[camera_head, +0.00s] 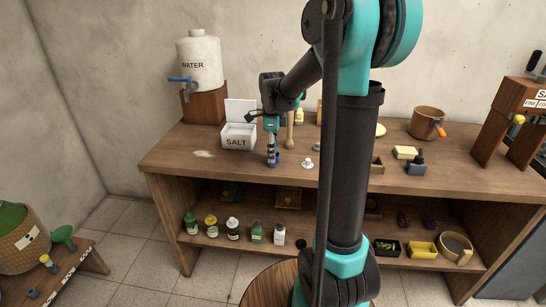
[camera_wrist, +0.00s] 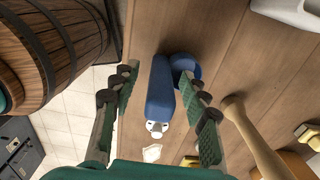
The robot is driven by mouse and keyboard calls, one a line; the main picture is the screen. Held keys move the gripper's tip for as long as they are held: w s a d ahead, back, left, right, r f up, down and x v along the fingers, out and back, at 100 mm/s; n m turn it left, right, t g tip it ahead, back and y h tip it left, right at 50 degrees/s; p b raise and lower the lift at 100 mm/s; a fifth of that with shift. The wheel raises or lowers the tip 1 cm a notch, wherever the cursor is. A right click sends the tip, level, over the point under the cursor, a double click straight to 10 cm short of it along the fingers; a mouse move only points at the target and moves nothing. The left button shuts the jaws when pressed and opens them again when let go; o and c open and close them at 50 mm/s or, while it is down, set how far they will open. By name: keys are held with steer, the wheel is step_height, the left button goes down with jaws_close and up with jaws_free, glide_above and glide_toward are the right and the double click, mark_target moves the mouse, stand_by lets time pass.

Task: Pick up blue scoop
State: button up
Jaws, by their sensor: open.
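The blue scoop (camera_wrist: 160,95) lies on the wooden table top, with its long blue body between my fingers and a rounded blue part to the right in the wrist view. My gripper (camera_wrist: 158,88) is open, with one green finger on each side of the scoop; I cannot tell whether either finger touches it. In the head view my gripper (camera_head: 271,147) points down over the table's front part, right of the salt box. There the scoop (camera_head: 272,160) shows only as a small blue patch, partly hidden by the fingers.
The white salt box (camera_head: 238,142) stands open to the left. A wooden-handled tool (camera_wrist: 252,135) is close to the right finger. A water container (camera_head: 199,63) stands on a wooden block at the back left. A barrel (camera_wrist: 55,50) stands below the table edge.

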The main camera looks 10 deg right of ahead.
jaws_close()
stand_by(0.3)
steer(key=shift+r, duration=0.1)
